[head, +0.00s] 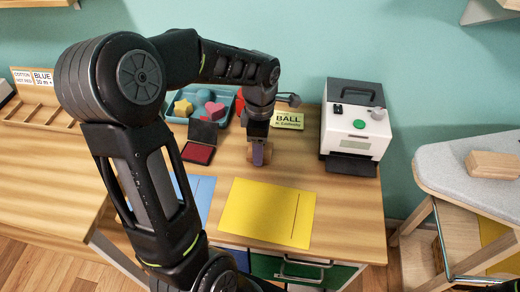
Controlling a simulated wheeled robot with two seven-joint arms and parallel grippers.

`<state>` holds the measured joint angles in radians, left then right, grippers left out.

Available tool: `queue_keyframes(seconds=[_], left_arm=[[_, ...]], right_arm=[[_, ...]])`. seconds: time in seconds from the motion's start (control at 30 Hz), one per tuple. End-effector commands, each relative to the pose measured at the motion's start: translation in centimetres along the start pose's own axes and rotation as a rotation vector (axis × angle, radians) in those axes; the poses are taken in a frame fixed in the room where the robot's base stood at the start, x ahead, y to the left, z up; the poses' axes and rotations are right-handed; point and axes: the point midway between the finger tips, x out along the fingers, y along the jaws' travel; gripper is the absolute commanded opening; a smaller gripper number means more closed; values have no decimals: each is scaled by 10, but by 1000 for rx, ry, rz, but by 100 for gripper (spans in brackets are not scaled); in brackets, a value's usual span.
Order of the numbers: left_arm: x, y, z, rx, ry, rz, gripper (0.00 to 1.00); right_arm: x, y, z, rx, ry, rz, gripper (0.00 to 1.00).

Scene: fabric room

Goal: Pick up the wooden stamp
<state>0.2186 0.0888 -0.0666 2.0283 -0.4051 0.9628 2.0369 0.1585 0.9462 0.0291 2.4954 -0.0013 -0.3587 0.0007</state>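The wooden stamp (267,155) is a small light-brown piece on the wooden table, behind the yellow sheet and right of the ink pad. My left gripper (258,152) points down at it, with a greyish-purple finger in front of the wood. The finger and gripper body hide part of the stamp. The gripper is seen nearly edge-on, so I cannot tell whether its fingers are closed on the wood or only around it. My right gripper is out of view.
An open dark-red ink pad (198,152) lies left of the stamp. A yellow sheet (262,212) lies in front. A blue tray (178,117) of coloured shapes, a "BALL" card (287,120) and a white-black machine (354,135) stand behind and right.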

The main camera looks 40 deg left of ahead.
Motion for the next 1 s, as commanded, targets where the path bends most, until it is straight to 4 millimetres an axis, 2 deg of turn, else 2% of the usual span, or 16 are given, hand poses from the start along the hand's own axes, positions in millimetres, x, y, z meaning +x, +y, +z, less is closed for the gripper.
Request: queue_keyframes(seconds=[0.1,0.33,0.47,0.57,0.9,1.0], left_arm=[[0,0,0,0,0,0,17],[-1,0,0,0,0,1,16],[-8,1,0,0,-1,3,16],[-20,1,1,0,-2,4,16],[-84,1,0,-1,-1,4,16],[-95,1,0,0,-1,3,16]], right_arm=[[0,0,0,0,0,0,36],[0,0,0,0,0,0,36],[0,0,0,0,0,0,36],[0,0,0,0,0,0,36],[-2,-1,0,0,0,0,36],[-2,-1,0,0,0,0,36]])
